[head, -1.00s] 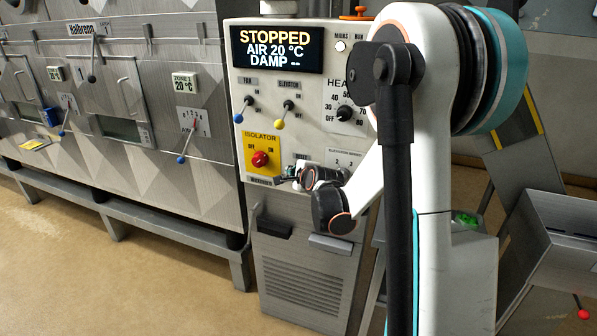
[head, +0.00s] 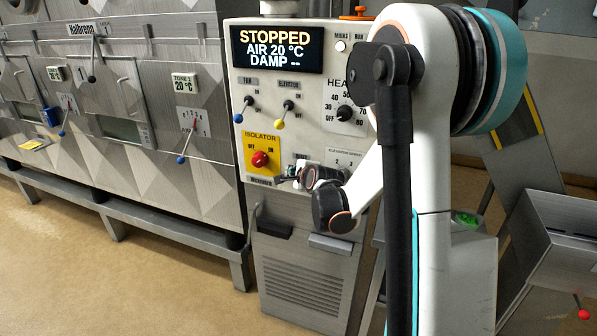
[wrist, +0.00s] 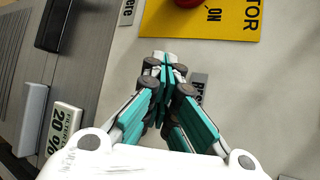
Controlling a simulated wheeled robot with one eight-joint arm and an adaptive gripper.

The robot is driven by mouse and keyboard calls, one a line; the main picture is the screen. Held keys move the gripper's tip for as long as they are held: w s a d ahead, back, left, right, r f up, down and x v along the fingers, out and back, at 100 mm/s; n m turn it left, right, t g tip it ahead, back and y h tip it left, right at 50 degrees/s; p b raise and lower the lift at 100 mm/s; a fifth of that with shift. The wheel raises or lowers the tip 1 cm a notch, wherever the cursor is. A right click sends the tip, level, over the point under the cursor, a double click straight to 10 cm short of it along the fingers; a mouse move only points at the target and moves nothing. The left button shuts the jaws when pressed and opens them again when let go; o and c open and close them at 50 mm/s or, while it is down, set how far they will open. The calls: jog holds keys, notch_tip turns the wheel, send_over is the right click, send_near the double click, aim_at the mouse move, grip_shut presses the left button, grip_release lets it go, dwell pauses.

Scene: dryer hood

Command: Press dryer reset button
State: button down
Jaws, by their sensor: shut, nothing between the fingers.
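The dryer control panel (head: 312,70) shows "STOPPED AIR 20 °C DAMP" on its display (head: 276,49). My gripper (head: 281,177) is shut and empty, low on the panel face, just right of the yellow isolator plate (head: 249,146). In the wrist view my gripper (wrist: 165,62) has its teal fingers together, pointing at the panel. A small grey label (wrist: 198,86), partly covered and seeming to begin "Res", lies beside the fingers. The reset button itself cannot be made out; the fingers hide the panel there. I cannot tell whether the fingertips touch the panel.
A red isolator knob (head: 260,159) is close to the left of my gripper. Fan lever (head: 248,102), elevator lever (head: 284,112) and heat dial (head: 345,112) are above. Black (head: 274,227) and grey (head: 331,243) handles project below.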

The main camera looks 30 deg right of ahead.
jog(key=shift+s+a, duration=0.65)
jog(key=shift+a, duration=0.15)
jog(key=shift+s+a, duration=0.8)
jog(key=shift+a, duration=0.2)
jog(key=shift+s+a, duration=0.75)
jog(key=shift+a, duration=0.25)
